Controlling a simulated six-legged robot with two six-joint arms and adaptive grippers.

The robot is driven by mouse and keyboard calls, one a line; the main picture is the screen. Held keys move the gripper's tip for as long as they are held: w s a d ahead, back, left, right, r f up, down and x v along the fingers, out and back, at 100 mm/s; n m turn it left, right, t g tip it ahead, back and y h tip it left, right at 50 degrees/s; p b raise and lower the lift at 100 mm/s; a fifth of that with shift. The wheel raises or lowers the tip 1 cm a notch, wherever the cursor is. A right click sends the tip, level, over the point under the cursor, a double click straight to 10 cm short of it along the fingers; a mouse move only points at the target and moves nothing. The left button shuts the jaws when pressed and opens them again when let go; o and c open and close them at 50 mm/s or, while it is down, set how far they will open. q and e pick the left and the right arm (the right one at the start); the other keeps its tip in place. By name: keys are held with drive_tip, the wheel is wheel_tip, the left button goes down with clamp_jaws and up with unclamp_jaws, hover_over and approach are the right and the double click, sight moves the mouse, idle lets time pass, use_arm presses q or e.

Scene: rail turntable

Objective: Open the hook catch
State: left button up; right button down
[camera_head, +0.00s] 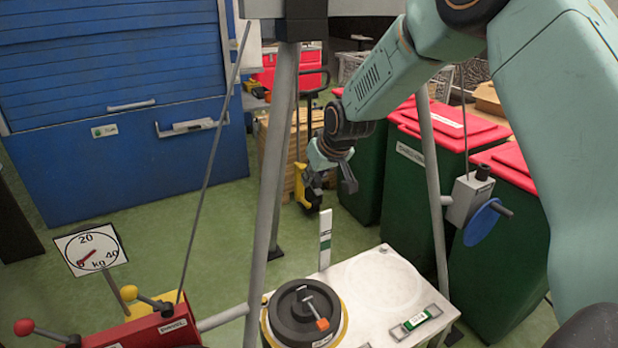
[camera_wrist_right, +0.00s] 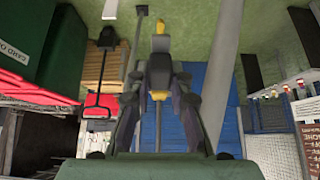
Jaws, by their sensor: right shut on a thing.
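My right gripper (camera_head: 331,182) hangs pointing down behind the table, above the white post with a green band (camera_head: 325,240). In the right wrist view its fingers (camera_wrist_right: 158,88) close around a dark part with yellow ends (camera_wrist_right: 158,70); its full shape is hidden by the fingers. I cannot tell whether this part is the hook catch. On the table, a black round disc (camera_head: 290,318) carries a metal lever with an orange end (camera_head: 321,324). It stands apart from my gripper. My left gripper is not in view.
The white table top (camera_head: 375,290) bears a small plate with a green label (camera_head: 415,319). A blue handwheel (camera_head: 482,222) is at right, before green bins with red lids (camera_head: 507,165). Slanted grey poles (camera_head: 273,170) cross the middle.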

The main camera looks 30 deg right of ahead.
drive_tip(key=shift+s+g+p, duration=0.15)
drive_tip(key=shift+g+p, duration=0.2)
drive_tip(key=shift+g, duration=0.05)
drive_tip(key=g+p, duration=0.1)
drive_tip(key=p, duration=0.1)
drive_tip(key=shift+r+p, duration=0.35)
drive_tip(key=shift+p, duration=0.05)
drive_tip(key=shift+w+r+g+p, duration=0.2)
drive_tip(key=shift+w+g+p, duration=0.1)
drive_tip(key=shift+g+p, duration=0.9)
drive_tip(key=c, duration=1.2)
unclamp_jaws()
drive_tip(key=shift+r, duration=0.1)
drive_tip(key=shift+w, duration=0.1)
